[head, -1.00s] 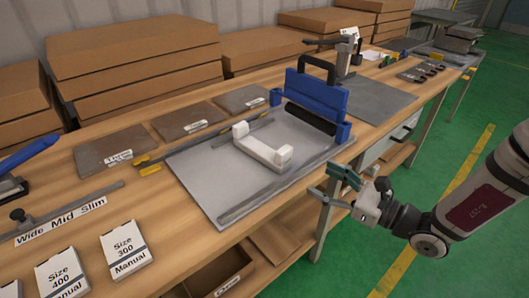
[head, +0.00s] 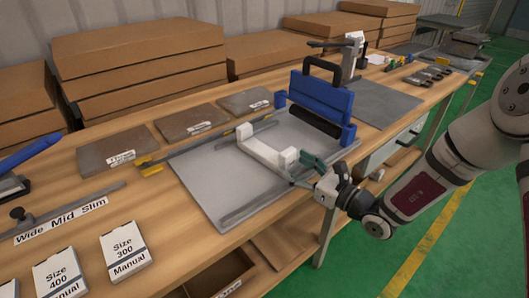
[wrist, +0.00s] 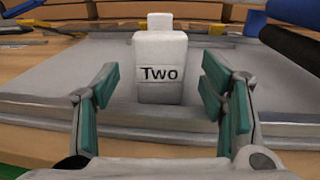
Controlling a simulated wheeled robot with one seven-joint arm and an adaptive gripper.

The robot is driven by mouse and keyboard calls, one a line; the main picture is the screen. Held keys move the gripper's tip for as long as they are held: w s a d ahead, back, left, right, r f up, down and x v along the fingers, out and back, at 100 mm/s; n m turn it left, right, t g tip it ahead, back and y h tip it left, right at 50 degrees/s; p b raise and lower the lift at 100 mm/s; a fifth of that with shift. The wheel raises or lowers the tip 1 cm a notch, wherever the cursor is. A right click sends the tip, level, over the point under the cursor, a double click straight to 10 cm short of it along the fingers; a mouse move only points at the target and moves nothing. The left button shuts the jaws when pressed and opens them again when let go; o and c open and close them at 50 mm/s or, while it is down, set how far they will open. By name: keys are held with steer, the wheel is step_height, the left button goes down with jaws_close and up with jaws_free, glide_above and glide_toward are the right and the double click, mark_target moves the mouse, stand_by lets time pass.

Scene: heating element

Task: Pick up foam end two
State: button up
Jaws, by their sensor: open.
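The foam end two is a white U-shaped foam piece (head: 262,153) lying on the grey metal plate (head: 210,185) of the bench. In the wrist view its near end (wrist: 160,68) faces me, labelled "Two", between my two fingers but farther off. My gripper (head: 308,172) is open at the front right edge of the plate, close to the near end of the foam. In the wrist view the teal fingers of my gripper (wrist: 165,98) stand apart with nothing between them. In the head view my fingers overlap the foam's near end, so the exact gap is unclear.
A blue clamp with a black roller (head: 318,105) stands behind the foam on the right. Metal rails run along the plate. Brown pads (head: 185,122) lie behind the plate, cardboard boxes (head: 140,70) line the wall, and manual boxes (head: 127,250) stand front left.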

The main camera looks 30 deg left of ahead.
mark_target(291, 162)
steer(key=shift+x, duration=1.55)
steer(key=c, duration=1.2)
steer(key=shift+r, duration=0.1)
steer(key=shift+c, duration=0.2)
